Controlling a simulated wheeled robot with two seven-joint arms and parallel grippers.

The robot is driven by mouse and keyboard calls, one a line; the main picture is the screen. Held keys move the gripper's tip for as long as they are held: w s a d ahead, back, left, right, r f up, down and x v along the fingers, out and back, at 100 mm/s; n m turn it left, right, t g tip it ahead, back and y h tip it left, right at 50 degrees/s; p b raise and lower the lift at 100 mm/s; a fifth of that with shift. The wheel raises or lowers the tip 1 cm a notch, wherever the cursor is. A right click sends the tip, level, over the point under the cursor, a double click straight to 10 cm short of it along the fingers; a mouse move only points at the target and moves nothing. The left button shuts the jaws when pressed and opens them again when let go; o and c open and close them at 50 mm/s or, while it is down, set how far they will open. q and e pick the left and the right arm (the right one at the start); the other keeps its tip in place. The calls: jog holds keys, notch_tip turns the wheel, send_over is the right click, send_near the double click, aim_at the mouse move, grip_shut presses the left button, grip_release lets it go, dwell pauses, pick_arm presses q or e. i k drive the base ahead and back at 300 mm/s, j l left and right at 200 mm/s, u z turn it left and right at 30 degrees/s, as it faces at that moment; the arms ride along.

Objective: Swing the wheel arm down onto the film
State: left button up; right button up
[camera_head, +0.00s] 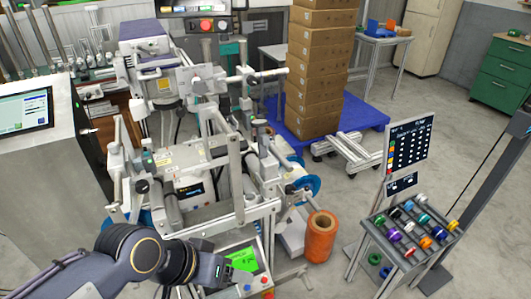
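The pale grey film machine (190,165) fills the left middle of the view, with rollers, brackets and levers. An upright flat pale arm (235,158) stands at its front; I cannot tell whether this is the wheel arm. Dark rollers (172,210) sit low at the front left. I cannot make out the film clearly among these parts. My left gripper (228,268) is at the bottom, by the control box with the green screen (243,260), below the machine's front. Its fingers are too small and hidden to read. My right gripper is out of view.
An orange roll (320,238) stands on the floor side, right of the machine. A rack of coloured spools (372,217) and a dark board (408,146) stand at right. Stacked boxes (315,75) rest on a blue pallet (365,117) behind. A monitor cabinet (45,160) is at left.

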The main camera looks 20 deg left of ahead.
aim_at(263, 138)
jog(key=j+z, duration=0.25)
jog(key=z, duration=0.15)
jog(key=j+z, duration=0.35)
jog(key=i+j, duration=0.1)
jog(key=j, duration=0.55)
jog(key=z, duration=0.05)
